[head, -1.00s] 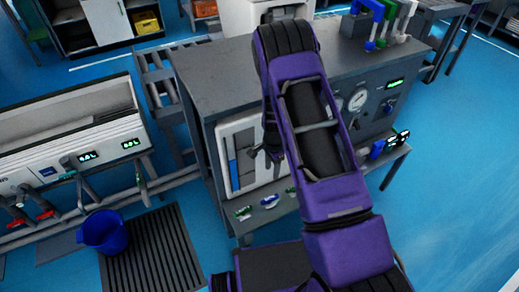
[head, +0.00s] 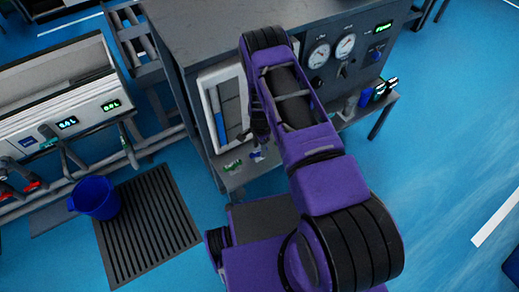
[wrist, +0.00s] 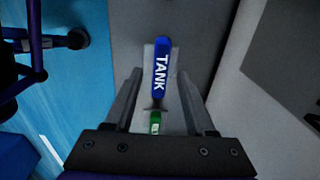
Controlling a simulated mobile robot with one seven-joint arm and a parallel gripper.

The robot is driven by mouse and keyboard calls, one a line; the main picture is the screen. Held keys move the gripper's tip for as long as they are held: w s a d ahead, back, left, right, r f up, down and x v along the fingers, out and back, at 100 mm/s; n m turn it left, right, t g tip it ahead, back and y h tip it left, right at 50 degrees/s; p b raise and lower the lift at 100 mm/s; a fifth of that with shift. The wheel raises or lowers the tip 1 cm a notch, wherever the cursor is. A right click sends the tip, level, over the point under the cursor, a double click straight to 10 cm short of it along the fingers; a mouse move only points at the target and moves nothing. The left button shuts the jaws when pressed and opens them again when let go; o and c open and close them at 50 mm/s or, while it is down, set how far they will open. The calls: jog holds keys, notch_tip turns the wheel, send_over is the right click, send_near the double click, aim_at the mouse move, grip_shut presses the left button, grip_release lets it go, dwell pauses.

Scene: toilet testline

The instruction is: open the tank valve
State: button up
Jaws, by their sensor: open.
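The tank valve's blue lever (wrist: 161,65), marked "TANK" in white, shows in the middle of the wrist view. It lies lengthwise on a pale plate, with a green piece (wrist: 155,122) below it in the picture. My gripper (wrist: 159,75) is open, with one finger on each side of the lever. I see a gap on both sides, and neither finger appears to touch it.
A grey cabinet (head: 205,35) with gauges (head: 319,55) stands before me. Its low shelf (head: 235,182) holds small green and blue parts. To the left are a test bench (head: 60,95), a blue bucket (head: 96,197) and a floor grate (head: 147,225).

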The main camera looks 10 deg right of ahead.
jog(key=shift+f, duration=0.35)
grip_shut()
jog(key=shift+n, duration=0.3)
jog(key=n, duration=0.4)
jog(key=shift+w+a+n, duration=0.1)
jog(key=shift+n, duration=1.5)
